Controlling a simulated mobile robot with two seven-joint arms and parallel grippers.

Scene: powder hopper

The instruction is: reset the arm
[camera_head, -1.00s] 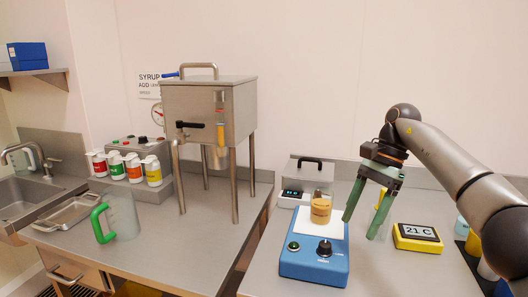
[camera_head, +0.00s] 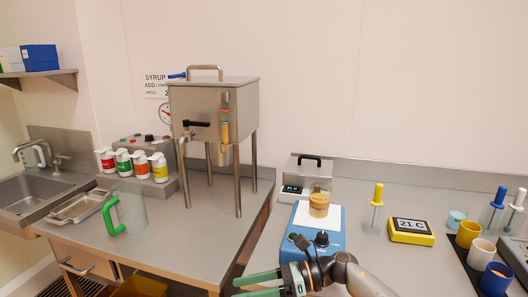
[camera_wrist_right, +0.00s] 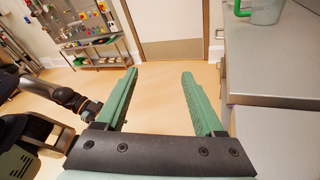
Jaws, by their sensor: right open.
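My right gripper (camera_head: 237,288) is low at the bottom edge of the head view, its green fingers pointing left in front of the bench. It is open, with nothing between the fingers. In the right wrist view the gripper (camera_wrist_right: 160,73) has its fingers wide apart over the wooden floor. A dark arm link of mine shows at the left of the wrist view.
The blue stirrer (camera_head: 299,240) bears a jar of brown powder (camera_head: 319,205), just beyond my right wrist. A yellow thermometer display (camera_head: 411,231) and cups stand right. The steel hopper (camera_head: 205,110) and green-handled jug (camera_head: 129,208) stand on the left bench. Floor below the gripper looks clear.

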